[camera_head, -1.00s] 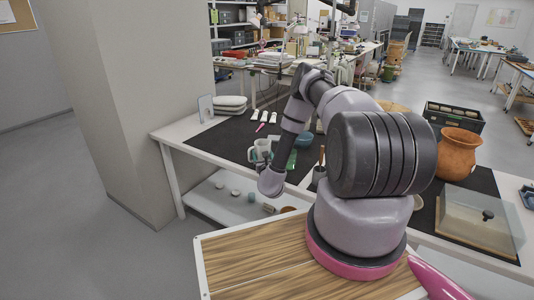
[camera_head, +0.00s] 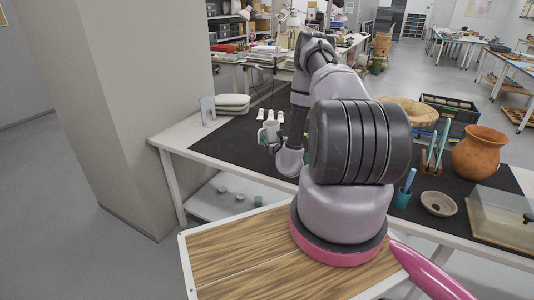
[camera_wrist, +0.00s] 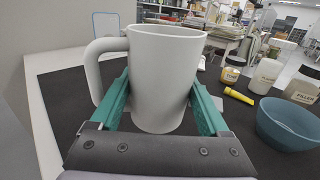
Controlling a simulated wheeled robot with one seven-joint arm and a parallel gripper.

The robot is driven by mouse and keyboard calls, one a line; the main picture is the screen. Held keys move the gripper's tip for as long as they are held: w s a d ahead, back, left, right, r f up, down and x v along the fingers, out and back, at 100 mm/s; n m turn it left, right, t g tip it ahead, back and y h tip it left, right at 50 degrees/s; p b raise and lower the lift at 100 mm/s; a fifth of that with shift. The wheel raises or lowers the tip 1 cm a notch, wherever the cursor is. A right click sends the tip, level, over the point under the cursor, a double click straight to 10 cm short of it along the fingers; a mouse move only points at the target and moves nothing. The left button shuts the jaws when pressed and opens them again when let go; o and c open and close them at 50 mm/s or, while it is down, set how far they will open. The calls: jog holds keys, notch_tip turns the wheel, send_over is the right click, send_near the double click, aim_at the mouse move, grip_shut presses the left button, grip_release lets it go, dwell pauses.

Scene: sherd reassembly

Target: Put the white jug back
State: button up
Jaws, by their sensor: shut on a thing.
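The white jug (camera_wrist: 165,80) stands upright between the two green fingers of my gripper (camera_wrist: 160,88) in the wrist view. Its handle is on the left and its open rim faces up. My gripper is shut on the jug's body from both sides. In the head view the jug (camera_head: 270,130) is small, over the left part of the dark mat (camera_head: 232,146), with my arm just right of it. I cannot tell whether its base touches the mat.
In the wrist view a blue bowl (camera_wrist: 288,124), a yellow tube (camera_wrist: 239,96) and several jars, one a filler jar (camera_wrist: 266,75), stand to the right. In the head view stacked white pads (camera_head: 232,103) lie behind left. A terracotta pot (camera_head: 480,152) stands at the right.

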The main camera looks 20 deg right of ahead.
jog(key=shift+f, duration=3.55)
jog(key=shift+f, duration=0.1)
